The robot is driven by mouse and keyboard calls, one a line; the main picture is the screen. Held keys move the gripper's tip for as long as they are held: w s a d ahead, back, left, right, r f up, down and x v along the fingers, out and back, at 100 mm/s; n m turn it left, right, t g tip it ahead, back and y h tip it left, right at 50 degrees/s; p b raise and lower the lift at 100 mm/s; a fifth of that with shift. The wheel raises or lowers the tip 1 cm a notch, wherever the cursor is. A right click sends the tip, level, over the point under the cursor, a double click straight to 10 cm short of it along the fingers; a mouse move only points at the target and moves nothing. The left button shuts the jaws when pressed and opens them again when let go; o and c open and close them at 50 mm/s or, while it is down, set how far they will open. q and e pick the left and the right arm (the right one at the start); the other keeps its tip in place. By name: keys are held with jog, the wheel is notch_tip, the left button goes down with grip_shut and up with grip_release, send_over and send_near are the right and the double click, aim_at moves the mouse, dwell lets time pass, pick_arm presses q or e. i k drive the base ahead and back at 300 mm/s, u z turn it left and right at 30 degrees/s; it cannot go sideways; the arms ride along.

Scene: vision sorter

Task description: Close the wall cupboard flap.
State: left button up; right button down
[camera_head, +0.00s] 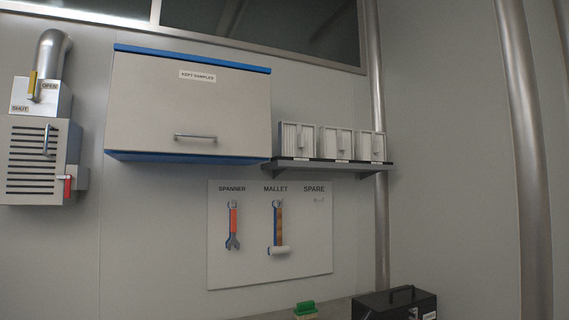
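The wall cupboard (262,69) hangs on the back wall at upper left of centre, with blue top and bottom edges. Its light grey flap (150,105) hangs down over the front and carries a label, "KEPT SAMPLES", near the top. A metal bar handle (195,137) sits low on the flap. The flap covers the front down to the blue bottom edge; I cannot tell whether a small gap is left there. The inside is hidden. Neither of my grippers is in view.
A shelf (330,167) with small grey drawer units (337,142) adjoins the cupboard's right. Below hangs a tool board (260,270) with a spanner (233,222) and mallet (278,230). A vented box (38,160) is left. A black case (395,305) stands lower right.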

aim_at(158, 104)
jog(key=u, duration=0.5)
jog(key=i, duration=1.05)
jog(key=u, duration=0.85)
